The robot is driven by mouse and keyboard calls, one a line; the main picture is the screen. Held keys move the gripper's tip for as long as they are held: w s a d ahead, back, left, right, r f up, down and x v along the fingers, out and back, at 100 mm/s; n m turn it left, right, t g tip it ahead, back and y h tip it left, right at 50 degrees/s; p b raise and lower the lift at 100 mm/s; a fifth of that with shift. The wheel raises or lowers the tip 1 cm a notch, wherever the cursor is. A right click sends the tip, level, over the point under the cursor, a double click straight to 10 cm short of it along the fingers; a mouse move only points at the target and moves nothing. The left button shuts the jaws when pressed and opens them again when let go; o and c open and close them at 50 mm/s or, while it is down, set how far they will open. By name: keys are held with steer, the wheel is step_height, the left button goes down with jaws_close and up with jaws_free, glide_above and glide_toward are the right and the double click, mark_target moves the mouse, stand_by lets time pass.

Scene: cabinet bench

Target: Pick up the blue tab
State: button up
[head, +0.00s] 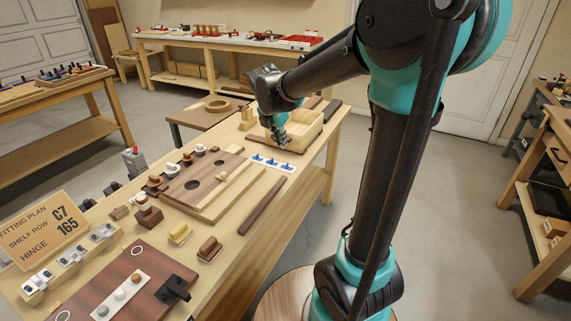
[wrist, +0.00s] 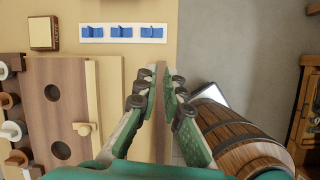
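Three blue tabs sit in a row on a white strip (head: 280,169) on the bench. In the head view they are the left tab (head: 258,157), middle tab (head: 272,162) and right tab (head: 287,166). The wrist view also shows the left tab (wrist: 91,32), middle tab (wrist: 121,31) and right tab (wrist: 151,31) near the top. My gripper (head: 280,142) is above the bench near the strip. In the wrist view, my gripper (wrist: 160,80) has a gap between its fingertips, with nothing seen held. The tabs lie ahead of and left of the fingertips.
A wooden board with round holes (wrist: 54,125) and a pale knobbed bar (wrist: 92,112) lie beside the strip. A long dark strip (head: 262,205) lies along the bench edge. An open wooden box (head: 305,133) stands close behind my gripper. Floor shows right of the bench.

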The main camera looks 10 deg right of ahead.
steer(key=w+a+n, duration=0.1)
steer(key=w+n, duration=0.1)
glide_above(286, 170)
steer(key=s+a, duration=0.2)
steer(key=f, duration=1)
steer(key=shift+w+d+f, duration=0.1)
steer(key=shift+w+d, duration=0.1)
steer(key=shift+w, duration=0.05)
steer(key=shift+d+x, duration=0.2)
steer(key=shift+x, duration=2.45)
jaws_close()
